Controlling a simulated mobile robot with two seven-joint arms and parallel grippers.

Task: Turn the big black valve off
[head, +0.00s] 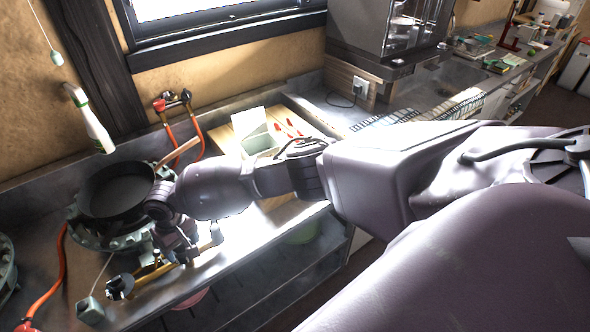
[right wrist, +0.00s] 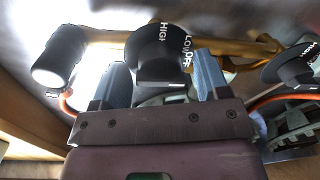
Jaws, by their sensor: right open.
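In the right wrist view a black valve knob (right wrist: 157,58) with white HIGH, LOW and OFF lettering sits on a brass pipe (right wrist: 258,48). My right gripper (right wrist: 161,80) is open, with one finger on each side of this knob; I cannot tell whether they touch it. A second lettered black knob (right wrist: 290,68) is at the right edge. In the head view my right gripper (head: 186,250) reaches down at the front of the stove, over the brass pipe (head: 153,274). A black knob (head: 120,287) shows at its lower left. My left gripper is not in view.
A black pan (head: 117,192) stands on the burner (head: 128,241) beside my right gripper. Orange hoses (head: 62,262) run along the left and back. A wooden board (head: 246,122) holds a pale box behind my arm. A black cylinder (right wrist: 58,65) is left of the fingers.

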